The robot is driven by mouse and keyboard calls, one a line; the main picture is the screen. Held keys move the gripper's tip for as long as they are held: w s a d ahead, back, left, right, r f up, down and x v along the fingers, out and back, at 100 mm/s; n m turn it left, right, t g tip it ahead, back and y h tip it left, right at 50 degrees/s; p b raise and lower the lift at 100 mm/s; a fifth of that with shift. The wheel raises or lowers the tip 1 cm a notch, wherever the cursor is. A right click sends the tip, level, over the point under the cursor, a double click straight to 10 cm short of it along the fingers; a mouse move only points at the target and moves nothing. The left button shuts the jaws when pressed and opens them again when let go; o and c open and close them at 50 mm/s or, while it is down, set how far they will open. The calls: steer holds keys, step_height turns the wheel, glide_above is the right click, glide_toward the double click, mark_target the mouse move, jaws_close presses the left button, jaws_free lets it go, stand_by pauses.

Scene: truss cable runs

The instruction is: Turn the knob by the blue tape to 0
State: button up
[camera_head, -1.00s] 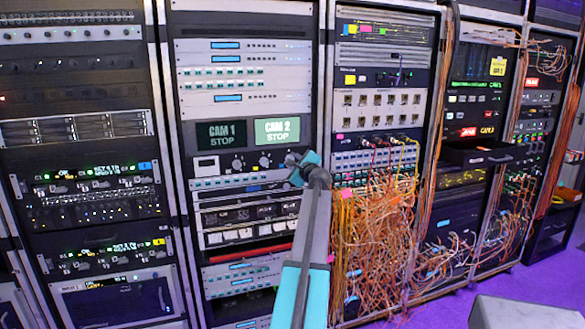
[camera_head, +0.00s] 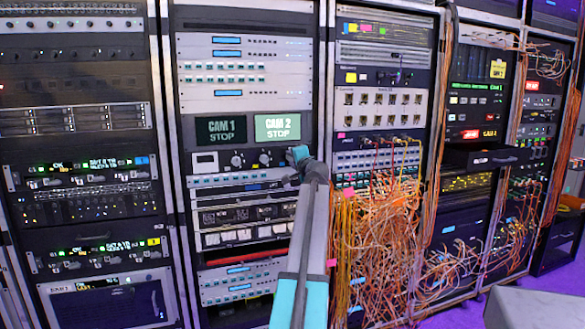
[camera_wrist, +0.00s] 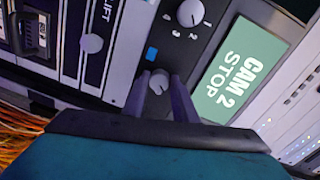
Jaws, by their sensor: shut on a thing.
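The small round grey knob (camera_wrist: 160,79) sits on a dark panel in the wrist view, between the fingertips of my gripper (camera_wrist: 160,86). My gripper is shut on it, with one finger on each side. In the head view my gripper end (camera_head: 300,155) is at the panel's right side, and my arm hides the held knob and the tape.
A second knob (camera_wrist: 190,13), with numbers round it, is close by on the same panel. The lit CAM 2 screen (camera_wrist: 243,67) is beside the held knob; it also shows in the head view (camera_head: 278,127). Orange cables (camera_head: 385,225) hang thickly right of my arm.

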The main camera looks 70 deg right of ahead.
steer(key=n+b, duration=0.2)
steer(key=f+n+b, duration=0.1)
steer(key=n+b, duration=0.1)
steer(key=shift+r+n+b, duration=0.15)
steer(key=shift+n+b, duration=1.3)
steer(key=shift+n, duration=0.15)
steer(key=o, duration=1)
steer(key=shift+r, duration=0.1)
steer(key=shift+o, duration=0.2)
steer(key=shift+r, duration=0.1)
steer(key=shift+s+a, duration=0.1)
